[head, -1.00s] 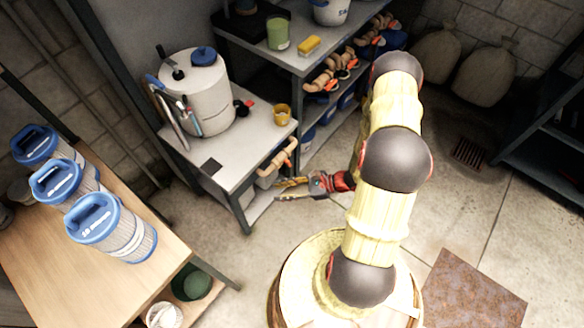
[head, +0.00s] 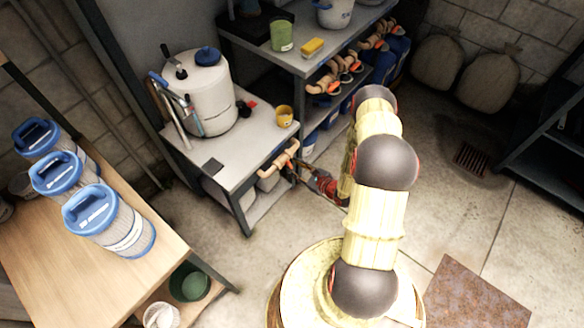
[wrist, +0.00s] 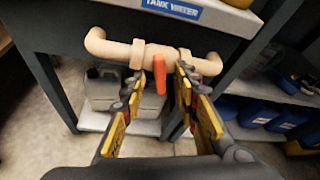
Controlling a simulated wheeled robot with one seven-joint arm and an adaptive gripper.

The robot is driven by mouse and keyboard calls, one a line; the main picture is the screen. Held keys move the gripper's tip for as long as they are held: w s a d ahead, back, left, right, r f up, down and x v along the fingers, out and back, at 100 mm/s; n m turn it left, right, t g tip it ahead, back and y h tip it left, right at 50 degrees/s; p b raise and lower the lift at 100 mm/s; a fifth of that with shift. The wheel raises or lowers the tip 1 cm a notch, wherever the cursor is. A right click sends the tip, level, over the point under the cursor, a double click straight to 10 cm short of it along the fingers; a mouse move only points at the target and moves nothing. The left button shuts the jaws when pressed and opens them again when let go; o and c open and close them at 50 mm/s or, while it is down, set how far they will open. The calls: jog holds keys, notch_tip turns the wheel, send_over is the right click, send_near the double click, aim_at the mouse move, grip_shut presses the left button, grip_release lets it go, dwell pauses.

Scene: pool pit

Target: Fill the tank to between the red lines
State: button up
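The white tank (head: 205,92) with a blue cap stands on the small grey table (head: 225,165). Thin tubes run up its left front; no red lines can be made out. A pale pipe (head: 278,158) is fixed at the table's front edge; in the wrist view it sits below a blue "TANK WATER" label (wrist: 172,8). An orange-red valve handle (wrist: 160,75) hangs down from this pipe. My gripper (wrist: 160,84) is open, with one finger on each side of the handle and gaps between. It also shows in the head view (head: 296,168), close to the pipe, partly hidden.
Grey jugs (wrist: 103,88) stand on the shelf below the pipe. A yellow cup (head: 284,115) is on the tank's table. A shelf (head: 300,62) with more pipes and valves is behind. Blue-topped filters (head: 110,220) stand on the wooden table at left.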

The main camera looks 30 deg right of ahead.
jog(key=shift+x, duration=1.2)
jog(key=shift+c, duration=1)
grip_shut()
